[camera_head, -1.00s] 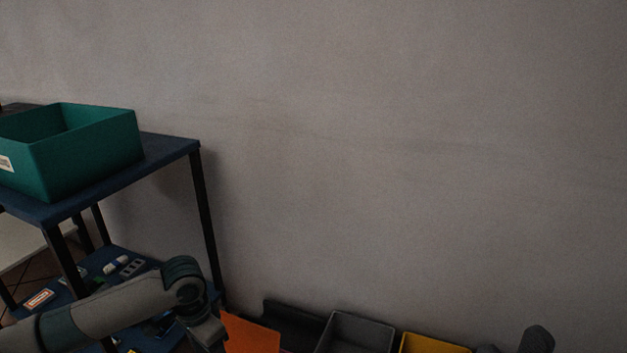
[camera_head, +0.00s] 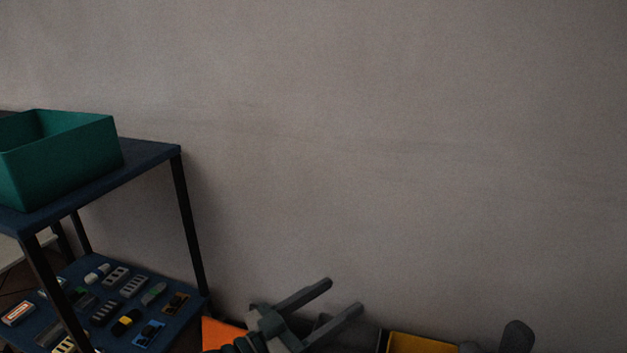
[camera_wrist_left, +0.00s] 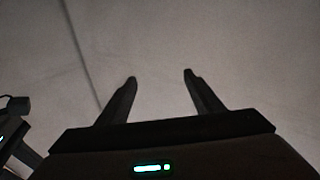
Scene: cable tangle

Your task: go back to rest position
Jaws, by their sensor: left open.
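My left gripper (camera_head: 345,296) is at the bottom middle of the head view, with its two fingers apart and pointing up and to the right. It is in front of the bins. In the left wrist view its fingers (camera_wrist_left: 160,78) are spread, with only bare grey wall or floor between them and nothing held. A dark rounded part at the bottom right of the head view appears to belong to my right arm; its fingers cannot be made out. A dark part with a small light also shows at the left edge of the left wrist view.
A blue shelf unit (camera_head: 150,150) stands at left, with a teal bin (camera_head: 70,160) on top and several small electronic parts on its lower shelf. An orange bin (camera_head: 222,333) and a yellow bin (camera_head: 420,344) are at the bottom. The wall side is clear.

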